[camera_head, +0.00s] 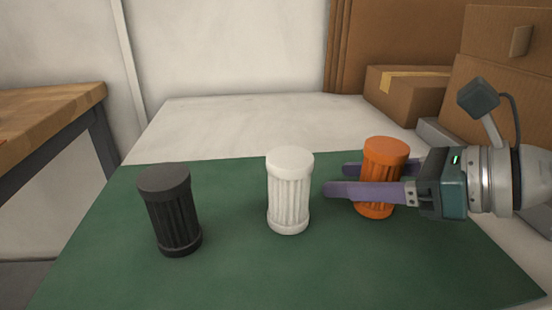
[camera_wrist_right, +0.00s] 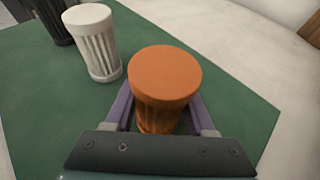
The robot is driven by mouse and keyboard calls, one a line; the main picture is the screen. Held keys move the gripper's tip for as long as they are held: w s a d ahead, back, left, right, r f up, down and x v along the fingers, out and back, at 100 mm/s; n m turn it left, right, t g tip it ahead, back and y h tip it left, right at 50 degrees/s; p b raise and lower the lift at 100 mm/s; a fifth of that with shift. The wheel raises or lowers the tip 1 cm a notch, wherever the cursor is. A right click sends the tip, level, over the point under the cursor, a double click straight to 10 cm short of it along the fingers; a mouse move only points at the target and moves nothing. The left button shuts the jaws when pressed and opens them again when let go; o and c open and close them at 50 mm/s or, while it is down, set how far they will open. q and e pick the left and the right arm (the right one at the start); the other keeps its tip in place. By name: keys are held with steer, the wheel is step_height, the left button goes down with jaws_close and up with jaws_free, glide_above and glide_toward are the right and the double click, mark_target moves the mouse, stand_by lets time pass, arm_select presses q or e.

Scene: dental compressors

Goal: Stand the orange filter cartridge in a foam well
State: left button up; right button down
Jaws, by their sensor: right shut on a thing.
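The orange filter cartridge (camera_head: 386,150) stands upright on the green mat (camera_head: 232,270) at the right. My right gripper (camera_head: 345,180) comes in from the right, its purple fingers on either side of the cartridge and shut on it. In the right wrist view, the orange cartridge (camera_wrist_right: 165,80) sits between the fingers close to the palm, and its lower part is partly hidden. No foam well shows in either view. My left gripper is not in view.
A white cartridge (camera_head: 289,190) stands left of my right gripper's fingertips, and a black cartridge (camera_head: 171,210) stands further left. Cardboard boxes (camera_head: 405,92) are at the back right. A wooden bench (camera_head: 50,108) is at the left. The white surface behind the mat is clear.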

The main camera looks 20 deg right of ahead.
steer(key=shift+c, duration=1.2)
jaws_free()
steer(key=shift+f, duration=0.2)
steer(key=shift+r, duration=0.1)
